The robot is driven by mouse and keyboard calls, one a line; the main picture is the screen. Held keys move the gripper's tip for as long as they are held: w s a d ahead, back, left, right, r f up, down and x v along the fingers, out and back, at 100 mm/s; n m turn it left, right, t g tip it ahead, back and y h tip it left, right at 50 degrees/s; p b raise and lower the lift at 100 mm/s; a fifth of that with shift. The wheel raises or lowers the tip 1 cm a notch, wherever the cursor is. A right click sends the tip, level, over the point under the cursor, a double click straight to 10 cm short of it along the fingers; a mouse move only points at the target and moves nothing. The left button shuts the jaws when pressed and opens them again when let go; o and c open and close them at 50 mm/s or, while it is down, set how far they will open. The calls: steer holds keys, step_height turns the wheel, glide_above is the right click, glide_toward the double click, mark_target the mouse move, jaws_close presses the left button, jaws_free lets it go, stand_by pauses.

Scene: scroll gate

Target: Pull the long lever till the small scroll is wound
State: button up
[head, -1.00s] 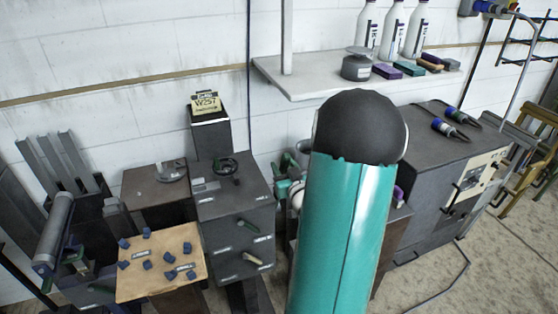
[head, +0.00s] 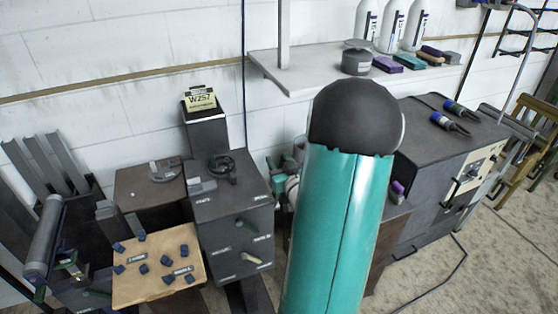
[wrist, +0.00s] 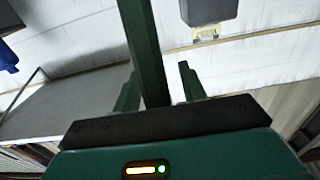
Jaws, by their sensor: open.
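A dark cabinet (head: 235,228) stands left of my teal arm in the head view. I cannot tell which thing is the long lever. A grey roller (head: 44,236) stands tilted at the far left; I cannot tell whether it is the small scroll. My gripper (wrist: 158,78) is open in the wrist view, and its hand is hidden in the head view. A long dark green bar (wrist: 147,45) runs between its fingers; I cannot tell what it belongs to.
A tan board (head: 160,267) with several blue pieces lies at the lower left. A dark post (head: 206,134) bears a yellow sign (head: 201,100). A wall shelf (head: 300,72) holds bottles and blocks. A machine (head: 440,165) stands at the right, beside open floor (head: 500,260).

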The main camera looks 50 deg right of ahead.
steer(key=shift+s, duration=0.15)
steer(key=shift+c, duration=0.6)
jaws_close()
steer(key=shift+w, duration=0.2)
